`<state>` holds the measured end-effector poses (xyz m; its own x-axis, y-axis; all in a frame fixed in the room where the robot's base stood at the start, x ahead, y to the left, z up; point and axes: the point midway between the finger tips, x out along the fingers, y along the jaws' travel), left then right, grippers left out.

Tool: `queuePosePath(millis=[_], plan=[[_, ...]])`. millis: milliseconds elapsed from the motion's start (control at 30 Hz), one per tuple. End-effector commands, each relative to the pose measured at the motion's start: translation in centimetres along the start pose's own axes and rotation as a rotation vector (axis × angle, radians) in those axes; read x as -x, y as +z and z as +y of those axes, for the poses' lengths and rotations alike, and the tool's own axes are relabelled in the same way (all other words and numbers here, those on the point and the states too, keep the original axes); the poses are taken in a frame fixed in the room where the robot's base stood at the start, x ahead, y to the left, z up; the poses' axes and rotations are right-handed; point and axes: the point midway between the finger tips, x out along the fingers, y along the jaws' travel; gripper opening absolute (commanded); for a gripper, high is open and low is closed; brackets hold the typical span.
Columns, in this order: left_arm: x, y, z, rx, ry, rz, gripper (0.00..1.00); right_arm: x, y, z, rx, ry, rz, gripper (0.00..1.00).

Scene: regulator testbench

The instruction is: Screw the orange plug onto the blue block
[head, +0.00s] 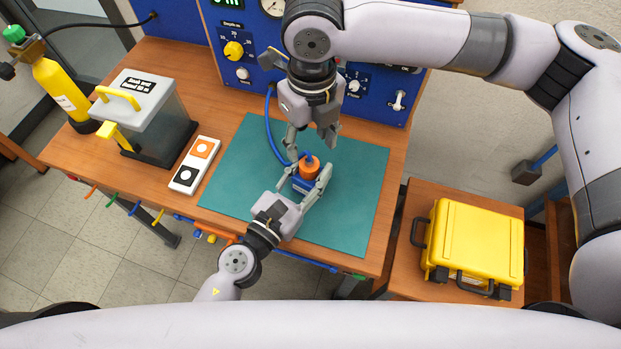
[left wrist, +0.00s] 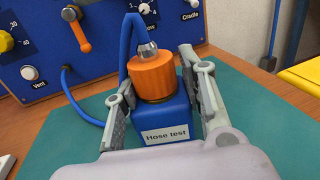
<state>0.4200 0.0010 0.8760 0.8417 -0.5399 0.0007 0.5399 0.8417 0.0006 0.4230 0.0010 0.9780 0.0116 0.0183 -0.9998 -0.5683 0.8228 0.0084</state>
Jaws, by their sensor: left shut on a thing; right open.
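The blue block (head: 301,185) stands on the teal mat (head: 352,215); it also shows in the left wrist view (left wrist: 178,118) with a "Hose test" label. My left gripper (head: 305,181) is shut on the block, one finger on each side. The orange plug (head: 309,167) sits upright on top of the block, and in the left wrist view (left wrist: 155,77) a silver fitting joins it to a blue hose (left wrist: 137,35). Whether its thread is engaged cannot be seen. My right gripper (head: 309,141) is open, just behind and above the plug, apart from it.
The blue panel (head: 215,55) with knobs and a gauge stands behind the mat. A clear box with yellow handles (head: 160,115), a yellow cylinder (head: 63,92) and a two-button box (head: 195,165) are at left. A yellow case (head: 475,245) rests at right. Much of the mat is clear.

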Motion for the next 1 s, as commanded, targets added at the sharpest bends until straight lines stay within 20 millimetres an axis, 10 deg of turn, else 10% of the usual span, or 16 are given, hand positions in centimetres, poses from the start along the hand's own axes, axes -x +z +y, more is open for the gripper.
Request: queuePosePath(millis=[667,1000], plan=[[0.1,-0.3,0.1,-0.004,0.003,0.006,0.00,0.2,0.0,-0.1,0.261,0.000,0.000,0.48],[0.1,-0.3,0.1,-0.004,0.003,0.006,0.00,-3.8,-0.1,-0.1,0.259,0.000,0.003,0.48]])
